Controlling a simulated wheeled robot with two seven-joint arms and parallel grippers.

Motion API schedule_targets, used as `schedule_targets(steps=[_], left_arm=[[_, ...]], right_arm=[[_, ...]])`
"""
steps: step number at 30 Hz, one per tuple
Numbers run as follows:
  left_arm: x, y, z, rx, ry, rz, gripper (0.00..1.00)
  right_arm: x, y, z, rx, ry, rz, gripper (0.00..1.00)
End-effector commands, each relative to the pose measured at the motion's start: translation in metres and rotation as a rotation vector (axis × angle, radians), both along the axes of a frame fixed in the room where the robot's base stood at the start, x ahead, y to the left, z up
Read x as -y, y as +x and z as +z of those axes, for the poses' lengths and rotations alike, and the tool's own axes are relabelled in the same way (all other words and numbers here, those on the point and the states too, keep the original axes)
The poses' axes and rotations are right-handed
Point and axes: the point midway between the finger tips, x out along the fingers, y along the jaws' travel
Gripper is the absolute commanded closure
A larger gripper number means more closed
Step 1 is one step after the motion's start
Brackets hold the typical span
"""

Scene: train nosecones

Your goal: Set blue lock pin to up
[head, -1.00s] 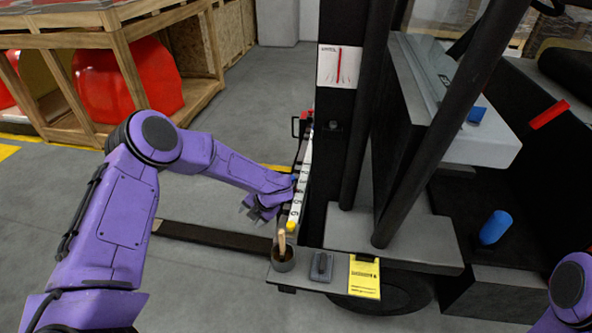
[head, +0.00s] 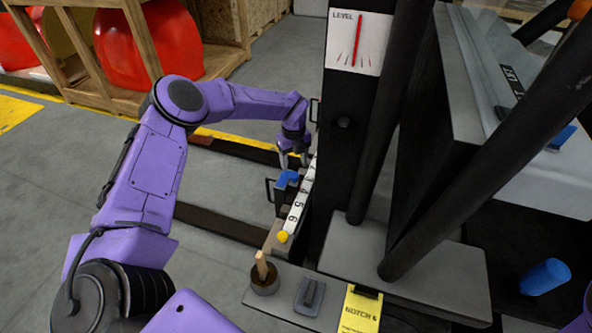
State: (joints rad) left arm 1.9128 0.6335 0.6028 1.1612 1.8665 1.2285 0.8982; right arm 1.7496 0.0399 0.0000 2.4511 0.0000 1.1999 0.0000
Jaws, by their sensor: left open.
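A blue piece (head: 287,180), which looks like the blue lock pin, sits beside the white numbered strip (head: 299,200) on the left side of the black mast. Whether it is up or down I cannot tell. My left gripper (head: 293,160) is open, with its fingers pointing down just above and beyond the blue piece. The fingers look empty, and I see no clear contact with the blue piece. A yellow knob (head: 283,237) is at the near end of the strip. My right gripper is out of view.
A cup with a wooden handle (head: 264,280), a grey block (head: 310,296) and a yellow "NOTCH 6" card (head: 360,310) are on the near ledge. The black mast (head: 345,150) and slanted bars stand to the right.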

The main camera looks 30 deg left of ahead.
Motion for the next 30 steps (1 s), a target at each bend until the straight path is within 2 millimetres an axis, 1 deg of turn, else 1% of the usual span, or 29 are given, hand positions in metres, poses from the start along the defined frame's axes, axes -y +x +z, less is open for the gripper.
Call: schedule_targets(steps=[1, 3, 7, 11, 18, 19, 20, 21, 23, 24, 28, 30], left_arm=[[0.000, -0.001, -0.013, -0.004, 0.000, -0.001, 0.39], [0.000, -0.001, -0.028, -0.003, 0.002, -0.002, 0.39], [0.000, 0.000, -0.049, -0.002, 0.002, -0.002, 0.39], [0.000, 0.000, -0.058, 0.000, 0.001, -0.003, 0.39], [0.000, 0.000, -0.060, 0.000, 0.001, -0.003, 0.39], [0.000, 0.000, -0.060, 0.000, 0.002, -0.003, 0.45], [0.000, 0.000, -0.060, 0.000, 0.002, -0.003, 0.55], [0.000, 0.000, -0.060, 0.000, 0.002, -0.003, 0.68], [0.000, 0.000, -0.060, 0.000, 0.002, -0.003, 0.88], [0.000, 0.000, -0.060, 0.000, 0.002, -0.003, 1.00], [0.000, 0.000, -0.058, 0.001, 0.002, -0.003, 1.00], [0.000, 0.000, -0.052, 0.001, 0.002, -0.003, 1.00]], right_arm=[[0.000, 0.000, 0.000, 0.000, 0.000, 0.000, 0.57], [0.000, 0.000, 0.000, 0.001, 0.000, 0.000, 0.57], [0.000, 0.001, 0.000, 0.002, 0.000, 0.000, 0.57], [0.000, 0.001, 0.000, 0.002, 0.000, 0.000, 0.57], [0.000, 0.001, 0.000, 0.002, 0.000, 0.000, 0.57], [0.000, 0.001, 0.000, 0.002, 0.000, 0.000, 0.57], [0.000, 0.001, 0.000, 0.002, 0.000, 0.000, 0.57], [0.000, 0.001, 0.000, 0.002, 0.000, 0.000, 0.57], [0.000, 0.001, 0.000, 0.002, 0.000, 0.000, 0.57], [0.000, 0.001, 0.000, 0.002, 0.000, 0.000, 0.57], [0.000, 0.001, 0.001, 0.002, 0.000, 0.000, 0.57], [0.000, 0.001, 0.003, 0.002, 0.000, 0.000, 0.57]])
